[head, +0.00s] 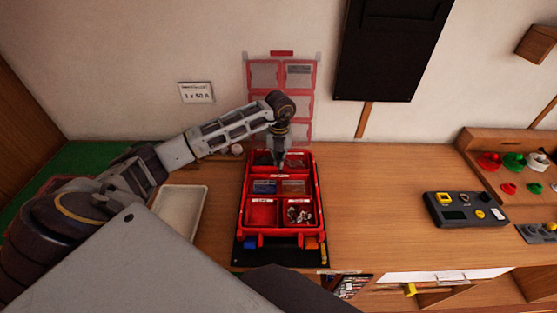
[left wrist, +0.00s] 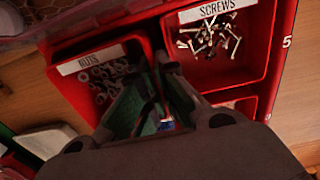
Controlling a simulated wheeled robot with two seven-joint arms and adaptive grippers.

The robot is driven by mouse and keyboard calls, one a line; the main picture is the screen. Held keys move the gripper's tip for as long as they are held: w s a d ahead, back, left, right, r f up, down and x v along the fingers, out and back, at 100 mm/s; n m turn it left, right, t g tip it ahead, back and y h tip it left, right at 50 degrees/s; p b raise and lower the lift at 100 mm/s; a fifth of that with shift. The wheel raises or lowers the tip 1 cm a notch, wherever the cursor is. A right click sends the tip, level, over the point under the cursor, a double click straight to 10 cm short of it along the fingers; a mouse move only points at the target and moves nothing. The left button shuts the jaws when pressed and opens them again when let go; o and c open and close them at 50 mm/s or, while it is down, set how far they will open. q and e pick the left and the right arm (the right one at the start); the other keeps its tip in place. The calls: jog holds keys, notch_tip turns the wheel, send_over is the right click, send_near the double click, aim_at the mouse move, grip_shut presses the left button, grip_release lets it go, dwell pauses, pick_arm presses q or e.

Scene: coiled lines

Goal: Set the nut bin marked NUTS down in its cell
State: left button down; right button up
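The nut bin (left wrist: 95,78), red with a white NUTS label and small grey nuts inside, shows at the left of the left wrist view. My left gripper (left wrist: 158,68) has its fingertips at this bin's right wall and appears shut on it. The fingers hide part of the bin. In the head view my left gripper (head: 281,162) points down over the far row of the red case (head: 241,205). The bin's far-left place there is partly covered by my arm. I cannot tell whether the bin's base touches the cell floor. My right gripper is not in view.
The SCREWS bin (left wrist: 215,40) is just right of the nut bin. The case stands on a black mat (head: 280,252). A pale tray (head: 181,212) lies left of it. A dark button box (head: 465,209) stands to the right, with bare bench (head: 375,195) between.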

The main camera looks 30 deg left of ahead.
pick_arm(q)
jog(key=shift+f, duration=0.35)
dwell(0.4)
jog(key=c, duration=1.6)
grip_release()
jog(key=shift+s, duration=0.15)
jog(key=shift+o, duration=0.2)
jog(key=shift+r, duration=0.55)
notch_tip(320, 180, up, 11)
